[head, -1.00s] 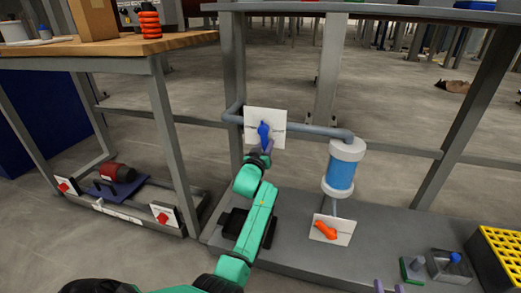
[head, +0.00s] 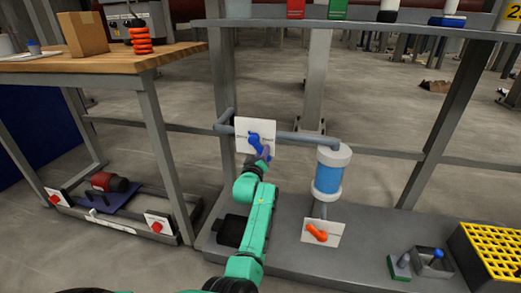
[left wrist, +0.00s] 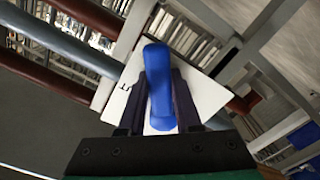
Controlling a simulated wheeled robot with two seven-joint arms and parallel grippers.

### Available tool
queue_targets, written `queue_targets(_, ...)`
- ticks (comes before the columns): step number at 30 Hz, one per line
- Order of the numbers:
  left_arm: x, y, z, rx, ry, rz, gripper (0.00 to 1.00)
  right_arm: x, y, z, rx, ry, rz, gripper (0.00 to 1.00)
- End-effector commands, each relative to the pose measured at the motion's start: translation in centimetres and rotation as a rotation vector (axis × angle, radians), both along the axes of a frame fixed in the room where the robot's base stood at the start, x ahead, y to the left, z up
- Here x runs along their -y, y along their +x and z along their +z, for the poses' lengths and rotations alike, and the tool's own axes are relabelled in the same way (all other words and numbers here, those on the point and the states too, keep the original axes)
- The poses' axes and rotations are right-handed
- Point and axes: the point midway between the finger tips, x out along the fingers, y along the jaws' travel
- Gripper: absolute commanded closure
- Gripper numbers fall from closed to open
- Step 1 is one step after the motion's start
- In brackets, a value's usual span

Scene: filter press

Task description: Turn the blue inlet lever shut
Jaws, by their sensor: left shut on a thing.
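The blue inlet lever (head: 254,139) sits on a white plate (head: 243,129) on the grey pipe, left of the blue filter cylinder. It slants down to the right, and its lower end is partly hidden by my left gripper (head: 264,156). In the left wrist view the lever (left wrist: 160,85) lies between the two dark fingers of my left gripper (left wrist: 163,75), which is shut on it. The white plate (left wrist: 205,95) shows behind it with partly hidden lettering. My right gripper is not in view.
The blue filter cylinder (head: 328,174) stands right of the plate, above an orange lever (head: 316,233) on another white plate. A yellow-topped crate (head: 490,248) is at the right. A wooden table (head: 100,62) stands at the left.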

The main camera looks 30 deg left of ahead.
Motion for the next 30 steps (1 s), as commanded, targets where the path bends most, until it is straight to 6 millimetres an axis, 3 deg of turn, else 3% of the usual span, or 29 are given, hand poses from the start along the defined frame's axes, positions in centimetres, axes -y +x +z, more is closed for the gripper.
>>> queue_targets(1,0.2,0.0,0.4,0.006,-0.029,-0.002,1.0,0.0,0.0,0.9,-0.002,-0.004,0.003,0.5)
queue_targets(9,0.4,0.1,0.5,0.038,-0.123,-0.001,1.0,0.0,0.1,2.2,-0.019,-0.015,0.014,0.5)
queue_targets(25,0.5,0.1,0.5,0.05,-0.149,-0.001,1.0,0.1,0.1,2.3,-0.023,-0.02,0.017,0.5)
queue_targets(26,0.5,0.1,0.5,0.051,-0.148,-0.001,0.56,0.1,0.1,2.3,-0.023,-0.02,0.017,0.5)
queue_targets(27,0.5,0.2,0.5,0.051,-0.148,-0.001,0.41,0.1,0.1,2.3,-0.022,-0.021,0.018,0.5)
queue_targets(30,0.5,0.1,0.5,0.05,-0.146,-0.001,0.38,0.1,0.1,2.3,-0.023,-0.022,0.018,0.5)
